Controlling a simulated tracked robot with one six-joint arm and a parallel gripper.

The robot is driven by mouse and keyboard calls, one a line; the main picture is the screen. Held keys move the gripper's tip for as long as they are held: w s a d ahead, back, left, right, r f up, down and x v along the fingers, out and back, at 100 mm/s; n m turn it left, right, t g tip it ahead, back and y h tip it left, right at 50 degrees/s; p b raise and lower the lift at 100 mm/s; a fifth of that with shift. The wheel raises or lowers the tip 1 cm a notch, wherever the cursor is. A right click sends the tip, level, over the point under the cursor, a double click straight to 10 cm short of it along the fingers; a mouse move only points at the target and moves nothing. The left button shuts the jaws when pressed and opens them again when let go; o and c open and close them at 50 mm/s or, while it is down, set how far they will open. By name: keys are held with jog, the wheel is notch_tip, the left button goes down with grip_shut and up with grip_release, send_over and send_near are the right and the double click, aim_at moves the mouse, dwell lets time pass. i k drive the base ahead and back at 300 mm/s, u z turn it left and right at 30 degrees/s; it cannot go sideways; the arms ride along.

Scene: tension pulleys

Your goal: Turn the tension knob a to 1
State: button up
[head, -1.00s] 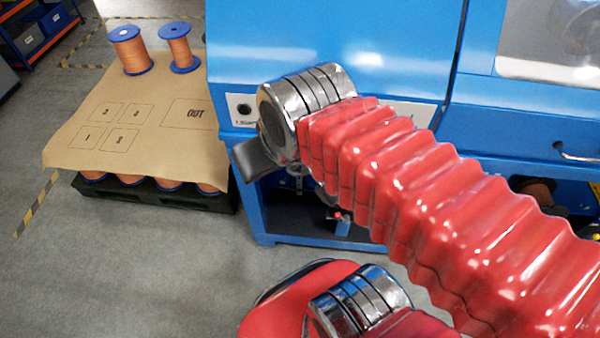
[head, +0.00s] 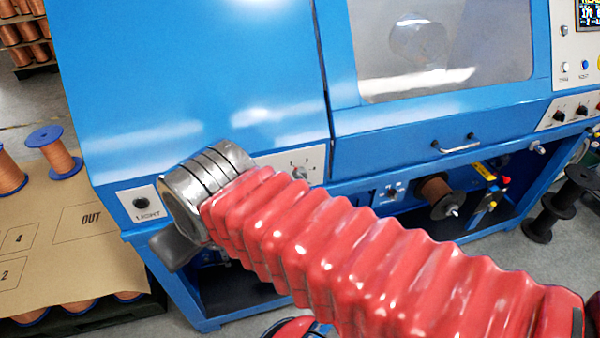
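I cannot read which dial is tension knob a. Black knobs (head: 558,117) sit on a white panel at the right edge of the blue machine. A small dial (head: 391,191) sits on the lower blue front beside a copper spool. Another dial (head: 300,173) shows on a white strip just above my arm, partly hidden by it. Their settings are too small to read. My red ribbed arm crosses the lower middle, its metal joint in front of the machine's left part. My gripper's fingers do not show.
A black knob marked LIGHT (head: 142,203) is left of my arm's joint. A brown board (head: 70,255) with marked squares and copper spools (head: 54,152) lies at left. A door handle (head: 456,145) sticks out at right. Black reels (head: 555,205) stand at the far right.

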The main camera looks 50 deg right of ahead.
aim_at(300, 171)
jog(key=z, duration=1.35)
